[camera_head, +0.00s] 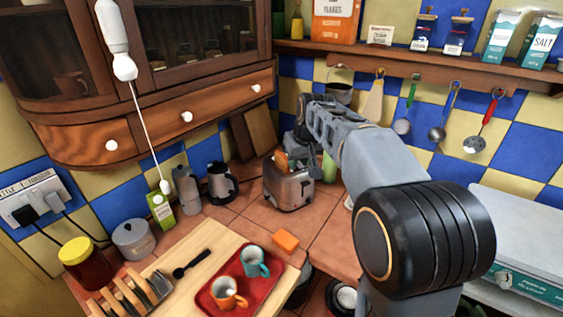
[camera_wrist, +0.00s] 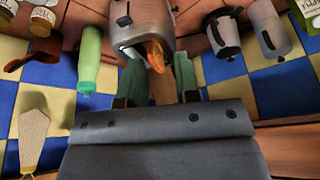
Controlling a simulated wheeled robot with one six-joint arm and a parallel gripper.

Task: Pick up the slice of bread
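A slice of bread (camera_head: 281,162) sticks up out of the slot of the metal toaster (camera_head: 290,188), which stands on the tiled counter. In the wrist view the orange-brown bread (camera_wrist: 155,54) shows at the toaster's (camera_wrist: 145,22) slot, seen upside down. My gripper (camera_wrist: 158,68) is open, with its two teal fingers apart and the bread in the gap between them. No contact with the bread is visible. In the head view my gripper (camera_head: 301,141) is just above and behind the toaster, and my arm partly hides it.
A red tray (camera_head: 215,303) with two cups lies on a wooden board in front. A small orange block (camera_head: 285,239) lies on the tiles.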

